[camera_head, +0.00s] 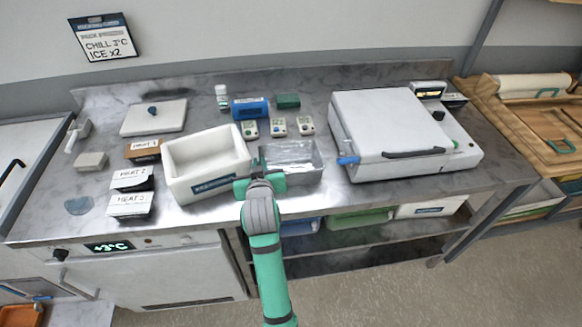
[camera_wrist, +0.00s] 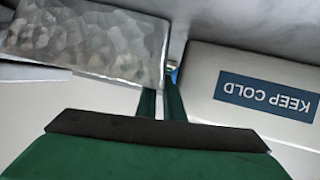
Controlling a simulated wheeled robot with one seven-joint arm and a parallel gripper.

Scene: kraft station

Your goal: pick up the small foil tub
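A rectangular silver foil-like tray (camera_head: 292,160) stands near the front of the steel counter, just right of the white box; it is the only foil-looking container I see. Its dimpled metal surface fills the upper left of the wrist view (camera_wrist: 85,40). My gripper (camera_head: 260,185) is at the tray's left front corner, between the tray and the white box. In the wrist view my two green fingers (camera_wrist: 161,100) are close together with a narrow gap. The tray hides part of the left finger. I cannot tell whether they touch or grip its edge.
The white open box (camera_head: 208,165), labelled KEEP COLD in the wrist view (camera_wrist: 255,85), stands close on the left. A large white lidded unit (camera_head: 385,125) stands right. Several small labelled boxes (camera_head: 277,126) and a blue box (camera_head: 250,108) sit behind the tray.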

